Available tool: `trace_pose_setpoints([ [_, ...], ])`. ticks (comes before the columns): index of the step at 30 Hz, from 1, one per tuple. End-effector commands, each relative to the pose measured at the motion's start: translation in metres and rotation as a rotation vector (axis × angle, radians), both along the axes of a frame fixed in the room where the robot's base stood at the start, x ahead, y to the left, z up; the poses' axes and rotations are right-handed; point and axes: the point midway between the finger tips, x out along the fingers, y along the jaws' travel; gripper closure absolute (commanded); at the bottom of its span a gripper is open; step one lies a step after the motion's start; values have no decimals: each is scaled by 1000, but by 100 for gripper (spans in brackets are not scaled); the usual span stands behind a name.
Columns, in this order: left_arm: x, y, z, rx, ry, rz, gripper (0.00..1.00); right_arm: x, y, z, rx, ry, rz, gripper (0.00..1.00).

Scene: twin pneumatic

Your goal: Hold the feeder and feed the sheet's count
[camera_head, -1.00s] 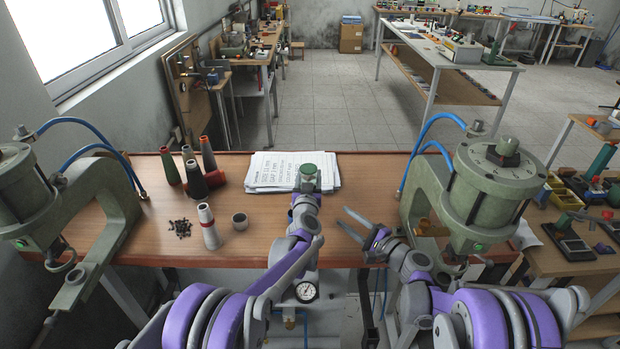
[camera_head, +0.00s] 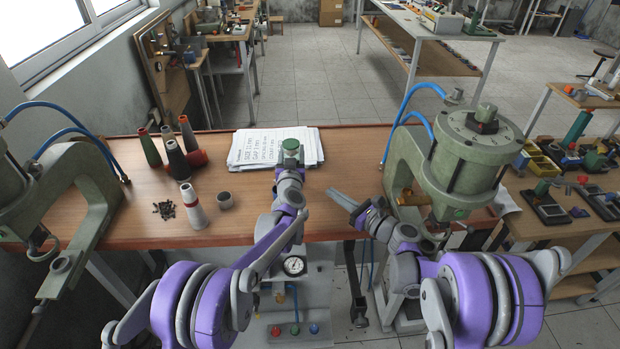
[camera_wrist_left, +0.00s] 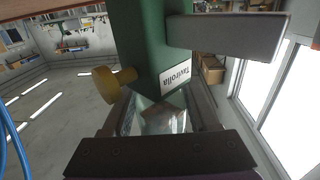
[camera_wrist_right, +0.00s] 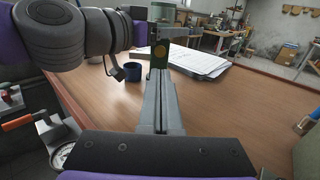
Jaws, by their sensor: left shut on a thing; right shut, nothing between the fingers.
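The green feeder (camera_head: 291,146) stands upright, its round cap on top. My left gripper (camera_head: 289,170) is shut on it. The left wrist view shows its green body (camera_wrist_left: 150,45) close up, with a yellow knob and a label. The printed sheet (camera_head: 250,155) lies on a paper stack behind the feeder; its count is too small to read. My right gripper (camera_head: 335,196) is shut and empty, over the table's front edge, right of and apart from the feeder. In the right wrist view its closed fingers (camera_wrist_right: 160,85) point towards the feeder, whose yellow knob shows.
A green press (camera_head: 95,190) stands at left and another (camera_head: 467,150) at right, both with blue hoses.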

Motion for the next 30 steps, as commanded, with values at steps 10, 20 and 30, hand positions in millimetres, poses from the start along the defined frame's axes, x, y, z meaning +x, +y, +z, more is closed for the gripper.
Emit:
trace_pose_setpoints([
  [10, 0, 0, 0, 0, 0, 0, 100, 5, 5, 0, -2, -1, 2, 100],
  [20, 0, 0, 0, 0, 0, 0, 100, 48, 43, 0, -1, -1, 3, 100],
  [30, 0, 0, 0, 0, 0, 0, 100, 75, 65, 0, -3, -1, 1, 100],
])
